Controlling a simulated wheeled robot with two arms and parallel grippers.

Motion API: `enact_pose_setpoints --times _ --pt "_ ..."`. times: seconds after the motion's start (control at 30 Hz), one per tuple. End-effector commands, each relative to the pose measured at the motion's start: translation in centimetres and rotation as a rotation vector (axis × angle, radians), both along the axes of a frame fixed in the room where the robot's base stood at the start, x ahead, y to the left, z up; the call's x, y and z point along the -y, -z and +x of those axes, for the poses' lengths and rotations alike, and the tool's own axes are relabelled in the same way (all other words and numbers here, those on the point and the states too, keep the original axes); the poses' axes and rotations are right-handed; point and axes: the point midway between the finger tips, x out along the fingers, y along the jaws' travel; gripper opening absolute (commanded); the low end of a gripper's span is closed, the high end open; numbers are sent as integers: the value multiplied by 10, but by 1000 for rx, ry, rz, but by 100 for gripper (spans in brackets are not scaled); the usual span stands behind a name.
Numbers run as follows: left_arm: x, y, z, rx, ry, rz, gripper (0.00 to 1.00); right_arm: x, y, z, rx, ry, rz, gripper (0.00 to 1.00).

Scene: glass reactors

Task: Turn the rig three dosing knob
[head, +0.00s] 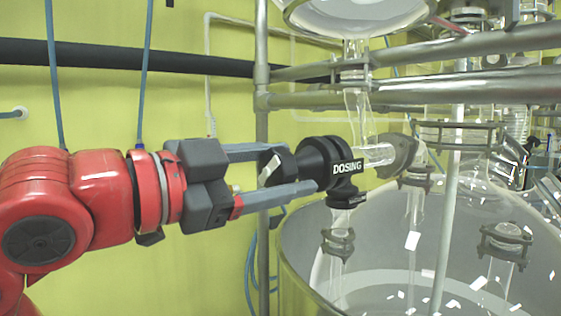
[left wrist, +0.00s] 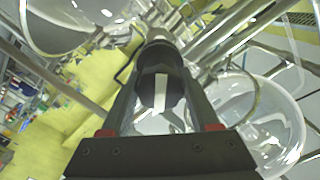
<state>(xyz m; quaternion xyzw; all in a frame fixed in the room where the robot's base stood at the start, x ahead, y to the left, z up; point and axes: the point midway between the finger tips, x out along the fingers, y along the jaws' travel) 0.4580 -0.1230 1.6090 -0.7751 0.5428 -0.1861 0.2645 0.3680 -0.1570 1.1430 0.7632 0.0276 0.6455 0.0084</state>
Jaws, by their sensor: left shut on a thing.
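The dosing knob is a black round cap with a white stripe (head: 274,168) at the left end of a black valve body marked DOSING (head: 345,168). My left gripper (head: 296,172) comes in level from the left, with one grey finger above and one below, and is shut on the knob. In the left wrist view the knob (left wrist: 161,85) sits between the two fingers, its white stripe running along the picture's upright direction, slightly tilted. My right gripper is in neither view.
A large glass vessel (head: 300,245) stands below and right of the valve. Metal pipes (head: 430,88) cross behind, and an upright pole (head: 262,110) stands behind the gripper. A round glass vessel (head: 355,14) hangs above. The space left of the knob holds only my arm.

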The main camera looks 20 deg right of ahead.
Motion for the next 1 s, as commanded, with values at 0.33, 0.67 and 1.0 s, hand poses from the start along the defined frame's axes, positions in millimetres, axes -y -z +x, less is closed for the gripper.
enact_pose_setpoints --times 0.33,0.67,1.0 --pt "1 0 0 -315 2 -108 6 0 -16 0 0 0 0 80" --pt "1 0 -1 -586 3 -207 6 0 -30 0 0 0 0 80" --pt "1 1 -1 -765 3 -271 6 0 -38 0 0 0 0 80"
